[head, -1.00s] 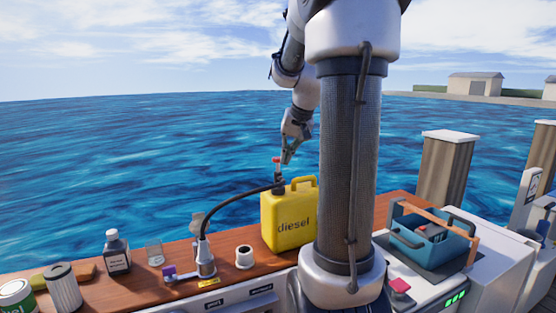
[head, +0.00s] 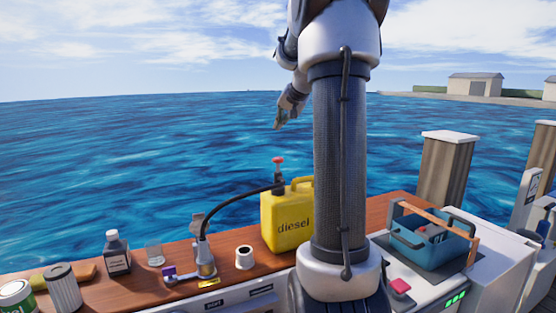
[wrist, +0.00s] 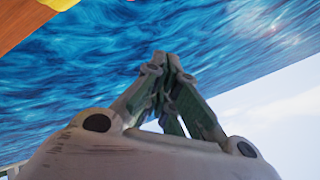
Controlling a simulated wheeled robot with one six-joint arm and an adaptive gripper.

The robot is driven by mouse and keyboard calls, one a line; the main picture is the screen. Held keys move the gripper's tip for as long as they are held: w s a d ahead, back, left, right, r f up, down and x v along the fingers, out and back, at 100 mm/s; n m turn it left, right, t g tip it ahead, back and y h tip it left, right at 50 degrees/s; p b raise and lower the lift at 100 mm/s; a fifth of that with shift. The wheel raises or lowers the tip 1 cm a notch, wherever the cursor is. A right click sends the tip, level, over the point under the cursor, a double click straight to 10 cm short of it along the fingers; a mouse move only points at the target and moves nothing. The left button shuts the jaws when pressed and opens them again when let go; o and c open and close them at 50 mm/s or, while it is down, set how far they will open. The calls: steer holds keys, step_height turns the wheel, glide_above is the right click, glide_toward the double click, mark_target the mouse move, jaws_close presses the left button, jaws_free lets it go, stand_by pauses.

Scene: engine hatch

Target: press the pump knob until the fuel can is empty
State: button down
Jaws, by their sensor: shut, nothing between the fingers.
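The yellow fuel can (head: 288,222) marked "diesel" stands on the wooden counter, partly behind my arm. A pump with a red knob (head: 278,160) rises from its top. A black hose (head: 240,197) runs from the pump to the metal filler neck (head: 204,258) on the counter. My gripper (head: 277,126) is shut and empty, in the air above the knob and apart from it. In the wrist view my gripper's fingers (wrist: 162,60) meet at the tips against the water. The fuel level in the can is hidden.
On the counter (head: 185,252) stand a dark bottle (head: 117,253), a ribbed filter (head: 64,288), a green-and-white tin (head: 17,299) and a white roll (head: 244,258). A blue tool tray (head: 420,240) sits right of my arm. The air around the gripper is clear.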

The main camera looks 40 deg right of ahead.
steer(key=shift+f, duration=4.3)
steer(key=shift+f, duration=0.4)
steer(key=shift+f, duration=1.65)
steer(key=shift+r, duration=2.1)
steer(key=shift+r, duration=2.5)
